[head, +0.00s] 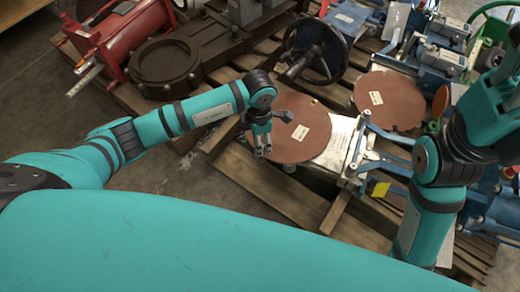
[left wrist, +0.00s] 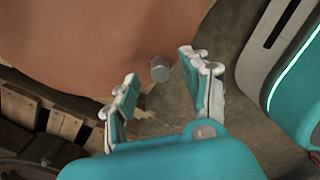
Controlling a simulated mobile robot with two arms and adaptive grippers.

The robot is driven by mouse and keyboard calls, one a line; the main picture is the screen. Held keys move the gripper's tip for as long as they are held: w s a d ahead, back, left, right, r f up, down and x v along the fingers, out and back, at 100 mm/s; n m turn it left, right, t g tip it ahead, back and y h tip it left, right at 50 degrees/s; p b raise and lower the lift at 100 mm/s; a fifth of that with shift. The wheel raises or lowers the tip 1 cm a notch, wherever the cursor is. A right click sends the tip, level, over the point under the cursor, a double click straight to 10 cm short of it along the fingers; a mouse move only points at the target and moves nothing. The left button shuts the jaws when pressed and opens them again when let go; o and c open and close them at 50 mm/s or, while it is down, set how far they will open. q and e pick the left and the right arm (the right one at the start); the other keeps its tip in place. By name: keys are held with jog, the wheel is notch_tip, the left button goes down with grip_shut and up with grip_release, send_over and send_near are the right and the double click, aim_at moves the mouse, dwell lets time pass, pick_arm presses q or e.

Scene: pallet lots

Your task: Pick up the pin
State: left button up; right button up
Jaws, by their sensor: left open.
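The pin (left wrist: 160,69) is a small grey cylinder. In the left wrist view it shows at the edge of a round copper-brown disc (left wrist: 90,40), in the gap between my open left fingers (left wrist: 160,80). The fingers do not appear to touch it, and the depth between them is hard to judge. In the head view my left gripper (head: 262,150) is over the left edge of the same disc (head: 308,110). I cannot make out the pin there. My right arm rises at the right, but its gripper is not visible.
A wooden pallet (head: 265,195) lies under the disc. A second copper disc (head: 385,98), a dark handwheel (head: 315,50) and blue machinery (head: 440,55) crowd the right. A red machine (head: 120,35) stands at upper left. Bare floor (head: 40,115) is free at left.

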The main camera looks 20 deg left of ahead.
pick_arm(q)
jog(key=shift+f, duration=0.95)
jog(key=shift+c, duration=0.3)
grip_shut()
jog(key=shift+r, duration=0.1)
